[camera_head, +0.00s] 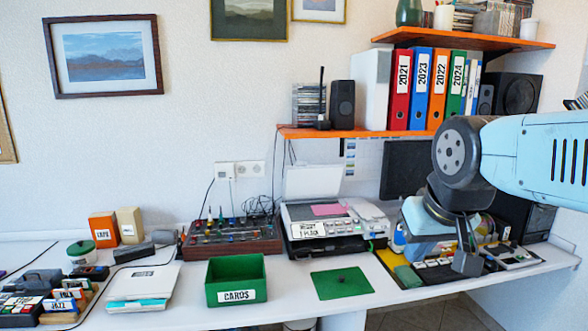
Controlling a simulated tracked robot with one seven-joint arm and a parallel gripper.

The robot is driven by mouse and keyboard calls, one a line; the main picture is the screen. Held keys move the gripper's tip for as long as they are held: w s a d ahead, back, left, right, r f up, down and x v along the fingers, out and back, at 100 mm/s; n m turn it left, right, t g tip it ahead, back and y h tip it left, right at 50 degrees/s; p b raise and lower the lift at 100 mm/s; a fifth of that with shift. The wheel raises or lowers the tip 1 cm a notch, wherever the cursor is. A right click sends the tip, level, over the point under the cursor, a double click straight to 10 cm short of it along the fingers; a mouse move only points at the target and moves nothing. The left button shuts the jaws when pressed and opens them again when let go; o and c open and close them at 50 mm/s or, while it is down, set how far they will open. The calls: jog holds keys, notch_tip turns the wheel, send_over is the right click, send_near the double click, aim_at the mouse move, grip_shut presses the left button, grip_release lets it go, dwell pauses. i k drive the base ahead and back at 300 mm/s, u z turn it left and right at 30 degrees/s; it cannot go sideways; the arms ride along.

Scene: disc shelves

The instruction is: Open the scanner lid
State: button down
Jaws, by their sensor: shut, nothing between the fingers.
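The scanner (318,243) is a grey and white machine on the table right of centre. Its white lid (311,183) stands raised at the back, tilted up and leaning toward the wall. A pink sheet (329,210) lies on the bed under the raised lid. A label is on the scanner's front, and a control panel is on its right part. My gripper (467,262) hangs right of the scanner, apart from it, pointing down in front of the items at the table's right. It is shut and empty.
An orange shelf (350,133) with binders hangs above and behind.

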aim_at(301, 181)
jog(key=u, duration=0.2)
jog(key=i, duration=1)
jog(key=z, duration=0.55)
